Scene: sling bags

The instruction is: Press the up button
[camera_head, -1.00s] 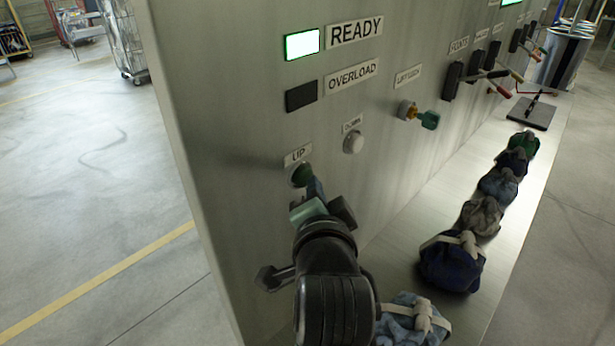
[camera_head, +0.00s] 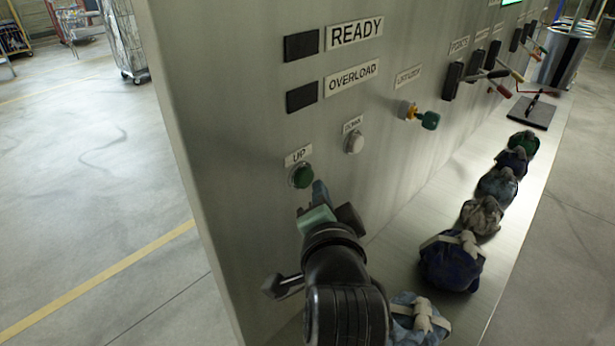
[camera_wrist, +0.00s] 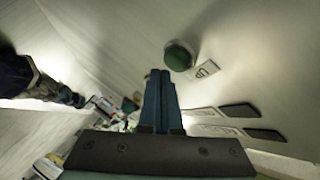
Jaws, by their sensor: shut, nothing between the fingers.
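The green up button (camera_head: 301,176) is on the grey panel, under a label reading UP (camera_head: 298,155). In the wrist view the green button (camera_wrist: 179,55) shows just beyond and to the right of the fingertips. My gripper (camera_head: 320,190) is shut and empty, a little below and right of the button in the head view. A gap shows between the fingertips and the button. In the wrist view the two blue fingers (camera_wrist: 160,75) lie together.
A white button (camera_head: 353,142) is to the upper right. The READY lamp (camera_head: 301,46) and OVERLOAD lamp (camera_head: 301,96) are dark. Several bundled bags (camera_head: 451,262) line the ledge below, right of my arm.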

